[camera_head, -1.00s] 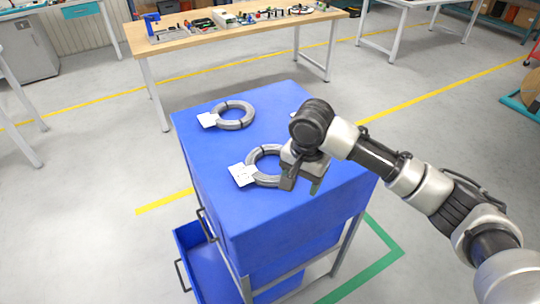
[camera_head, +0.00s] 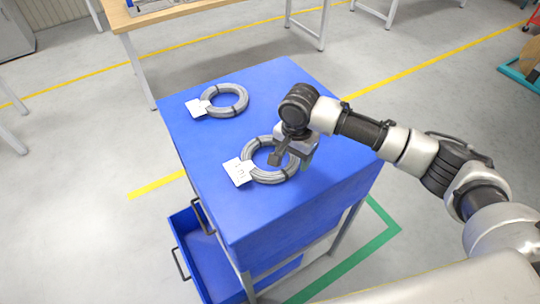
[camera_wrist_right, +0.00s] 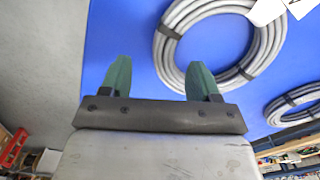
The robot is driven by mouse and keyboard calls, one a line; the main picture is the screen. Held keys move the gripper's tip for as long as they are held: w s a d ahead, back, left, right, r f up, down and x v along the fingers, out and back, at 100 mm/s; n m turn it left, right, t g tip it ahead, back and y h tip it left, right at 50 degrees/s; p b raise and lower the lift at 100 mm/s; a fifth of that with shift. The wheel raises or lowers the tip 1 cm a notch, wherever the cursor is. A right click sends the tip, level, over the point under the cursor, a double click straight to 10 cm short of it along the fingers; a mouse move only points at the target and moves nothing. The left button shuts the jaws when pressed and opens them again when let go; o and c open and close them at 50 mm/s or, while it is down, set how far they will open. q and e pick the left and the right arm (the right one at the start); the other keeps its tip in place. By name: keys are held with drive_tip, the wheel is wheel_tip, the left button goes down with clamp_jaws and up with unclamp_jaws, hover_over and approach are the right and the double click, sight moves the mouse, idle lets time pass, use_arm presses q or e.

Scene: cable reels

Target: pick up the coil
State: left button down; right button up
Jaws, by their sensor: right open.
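The near coil (camera_head: 268,179) is a ring of grey cable with dark ties and a white tag (camera_head: 238,171). It lies flat on the blue cabinet top (camera_head: 215,205). My right gripper (camera_head: 291,160) is open over the coil's right side, hiding part of it. In the right wrist view, a coil (camera_wrist_right: 167,58) is at the upper right. One green fingertip of the same gripper (camera_wrist_right: 160,78) overlaps its strands; the other is over bare blue surface. My left gripper is not in view.
A second tagged coil (camera_head: 240,104) lies farther back on the cabinet top. An open blue drawer (camera_head: 212,272) sticks out low at the left. A wooden workbench (camera_head: 190,9) stands behind. The cabinet top's front left is clear.

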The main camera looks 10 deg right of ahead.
sight(290, 166)
drive_tip(key=f, duration=0.2)
drive_tip(key=f+p, duration=0.1)
drive_tip(key=f, duration=0.1)
drive_tip(key=shift+a, duration=0.3)
drive_tip(key=shift+f, duration=0.1)
drive_tip(key=shift+c, duration=1.6)
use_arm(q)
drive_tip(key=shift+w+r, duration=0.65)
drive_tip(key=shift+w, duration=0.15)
use_arm(e)
drive_tip(key=shift+w, duration=0.1)
clamp_jaws()
